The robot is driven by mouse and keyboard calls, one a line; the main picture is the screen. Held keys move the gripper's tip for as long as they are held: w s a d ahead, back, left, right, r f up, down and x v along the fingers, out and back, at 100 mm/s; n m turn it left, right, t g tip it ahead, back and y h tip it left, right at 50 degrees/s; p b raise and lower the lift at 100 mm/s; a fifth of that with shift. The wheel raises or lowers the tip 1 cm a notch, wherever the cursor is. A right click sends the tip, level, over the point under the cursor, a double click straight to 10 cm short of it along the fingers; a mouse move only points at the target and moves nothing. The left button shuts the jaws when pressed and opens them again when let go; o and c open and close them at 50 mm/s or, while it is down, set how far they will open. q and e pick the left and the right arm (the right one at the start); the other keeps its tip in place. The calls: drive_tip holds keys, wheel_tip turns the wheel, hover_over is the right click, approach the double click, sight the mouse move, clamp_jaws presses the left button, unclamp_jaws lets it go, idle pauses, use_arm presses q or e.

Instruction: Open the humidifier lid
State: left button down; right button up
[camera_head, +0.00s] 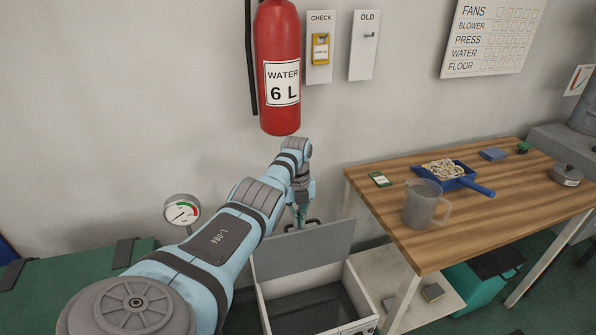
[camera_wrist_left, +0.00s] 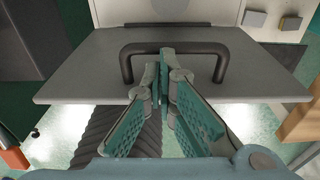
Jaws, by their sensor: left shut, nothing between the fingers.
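The humidifier is a white box (camera_head: 362,305) on the floor below my left arm, with its dark grey inside showing from above. Its grey lid (camera_head: 310,252) stands raised and tilted at the far side of the opening. In the left wrist view the lid (camera_wrist_left: 85,75) fills the middle, with a dark bar handle (camera_wrist_left: 205,47) on its outer face. My left gripper (camera_head: 299,218) is behind the lid's upper edge by the handle. In the left wrist view its fingers (camera_wrist_left: 160,62) are shut and empty, over the lid between the handle's legs. Whether they touch it is unclear.
A wooden table (camera_head: 480,228) stands close on the right, with a grey jug (camera_head: 421,205) and a blue dustpan (camera_head: 450,177). A red extinguisher (camera_head: 278,60) hangs above my left wrist. A gauge (camera_head: 182,211) and a green case (camera_head: 80,290) are on the left.

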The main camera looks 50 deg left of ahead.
use_arm(q)
wheel_tip(320, 180, up, 12)
drive_tip(key=shift+w+a, duration=0.25)
drive_tip(key=shift+a, duration=0.2)
